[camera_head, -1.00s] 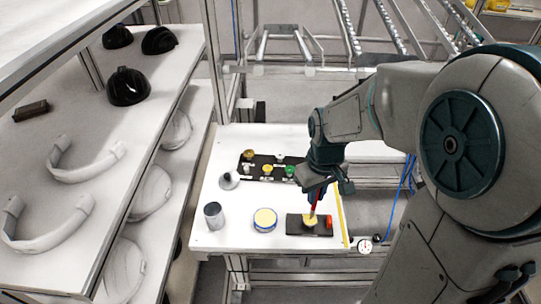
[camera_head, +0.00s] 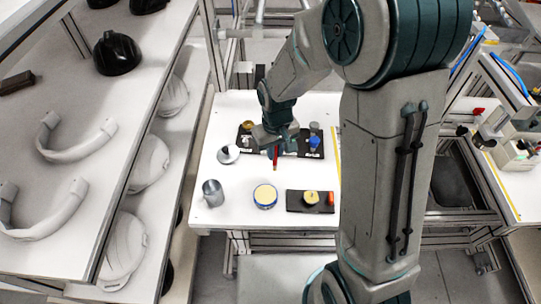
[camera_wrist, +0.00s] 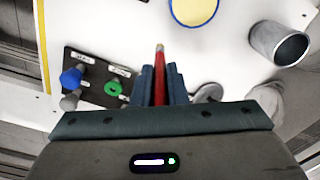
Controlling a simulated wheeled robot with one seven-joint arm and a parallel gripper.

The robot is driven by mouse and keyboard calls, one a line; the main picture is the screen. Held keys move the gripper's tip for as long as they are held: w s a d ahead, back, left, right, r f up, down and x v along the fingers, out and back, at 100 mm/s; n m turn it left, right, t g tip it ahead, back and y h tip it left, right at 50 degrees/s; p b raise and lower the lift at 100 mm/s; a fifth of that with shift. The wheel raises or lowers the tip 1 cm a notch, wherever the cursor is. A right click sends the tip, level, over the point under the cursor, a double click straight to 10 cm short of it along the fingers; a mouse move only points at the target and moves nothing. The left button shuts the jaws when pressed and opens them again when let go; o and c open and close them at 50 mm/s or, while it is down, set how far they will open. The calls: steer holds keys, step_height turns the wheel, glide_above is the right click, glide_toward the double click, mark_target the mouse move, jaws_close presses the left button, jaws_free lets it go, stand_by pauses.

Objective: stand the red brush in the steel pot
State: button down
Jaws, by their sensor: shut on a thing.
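The red brush (camera_head: 275,157) is held in my gripper (camera_head: 276,147), above the middle of the white table, with its tip pointing down. In the wrist view the brush (camera_wrist: 160,70) sits between the two blue fingers of my gripper (camera_wrist: 160,80), which are shut on it. The steel pot (camera_head: 213,194) stands upright at the table's left front, to the left of and nearer than the gripper. In the wrist view the pot (camera_wrist: 278,46) is at the upper right, its open mouth showing and nothing seen in it. The brush is apart from the pot.
A round yellow-topped tin (camera_head: 265,196) stands right of the pot. A dark block with a yellow piece and a red-orange piece (camera_head: 310,201) lies further right. Behind the gripper is a black tray (camera_head: 315,143) with coloured knobs. A grey round-based item (camera_head: 228,154) stands at the left.

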steer(key=shift+w+a+f+p, duration=0.1)
steer(key=shift+a+f+p, duration=0.1)
steer(key=shift+f, duration=0.6)
steer(key=shift+w+a+f+p, duration=0.1)
steer(key=shift+a+f+p, duration=0.1)
steer(key=shift+f, duration=0.55)
steer(key=shift+w+a+f+p, duration=0.1)
steer(key=shift+a+f+p, duration=0.1)
steer(key=shift+f, duration=0.6)
steer(key=shift+f, duration=0.15)
steer(key=shift+f+b, duration=0.15)
steer(key=shift+b, duration=0.2)
steer(key=c, duration=1.5)
jaws_free()
steer(key=shift+o, duration=0.2)
steer(key=shift+r, duration=0.2)
